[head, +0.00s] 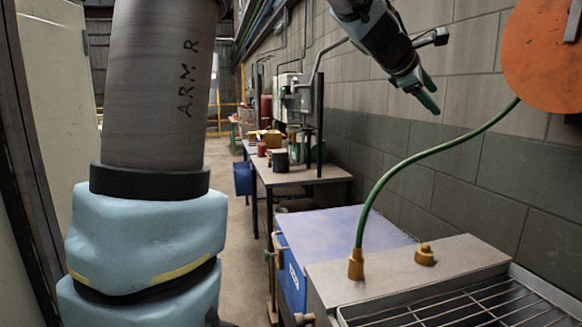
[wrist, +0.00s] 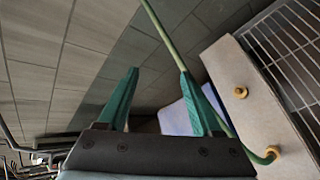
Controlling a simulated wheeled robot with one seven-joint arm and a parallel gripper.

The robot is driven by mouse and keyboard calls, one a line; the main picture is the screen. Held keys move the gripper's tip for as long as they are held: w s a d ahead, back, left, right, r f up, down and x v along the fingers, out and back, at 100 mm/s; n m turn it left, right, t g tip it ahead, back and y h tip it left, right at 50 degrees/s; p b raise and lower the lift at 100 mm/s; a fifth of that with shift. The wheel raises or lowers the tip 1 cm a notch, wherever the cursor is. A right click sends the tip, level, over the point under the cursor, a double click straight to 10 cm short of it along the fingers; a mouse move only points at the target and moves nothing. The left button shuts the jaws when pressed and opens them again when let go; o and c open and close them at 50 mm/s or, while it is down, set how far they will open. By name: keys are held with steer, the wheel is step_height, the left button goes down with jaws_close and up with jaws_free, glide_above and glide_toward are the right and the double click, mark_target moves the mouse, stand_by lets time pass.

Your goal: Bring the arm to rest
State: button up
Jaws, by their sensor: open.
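My arm is raised at the upper right of the head view, and my gripper (head: 431,96) hangs tilted down in front of the block wall. Its green fingers are apart with nothing between them, as the wrist view also shows (wrist: 160,74). A green hose (head: 403,165) runs from a brass fitting (head: 356,264) up to an orange disc (head: 541,55). In the wrist view the hose (wrist: 165,38) passes behind the right finger, which hides part of it. In the head view the gripper is apart from the hose in the picture.
A grey-topped bench (head: 405,270) with a second brass fitting (head: 425,254) and a wire grid (head: 470,308) stands at the lower right. A blue cabinet (head: 291,280) adjoins it. A cluttered table (head: 300,174) stands farther back. The floor aisle (head: 232,230) is clear.

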steer(key=a+f+m+y, duration=0.4)
steer(key=a+f, duration=1)
steer(key=f, duration=0.1)
steer(key=s+a+f+m+g+y, duration=0.1)
steer(key=s+a+f+m+y, duration=0.1)
steer(key=s+a+f, duration=0.3)
steer(key=s+a+f+m+g+y, duration=0.2)
steer(key=s+a+f+m, duration=0.2)
steer(key=a+f, duration=0.3)
steer(key=s+a+f+m+g+y, duration=0.1)
steer(key=s+a+f, duration=0.4)
steer(key=a, duration=0.7)
steer(key=shift+s+a+f+m+g+y, duration=0.2)
steer(key=shift+s+f+m+g+y, duration=0.15)
steer(key=shift+f+m+y, duration=0.5)
steer(key=shift+r+h, duration=0.15)
steer(key=shift+h, duration=0.1)
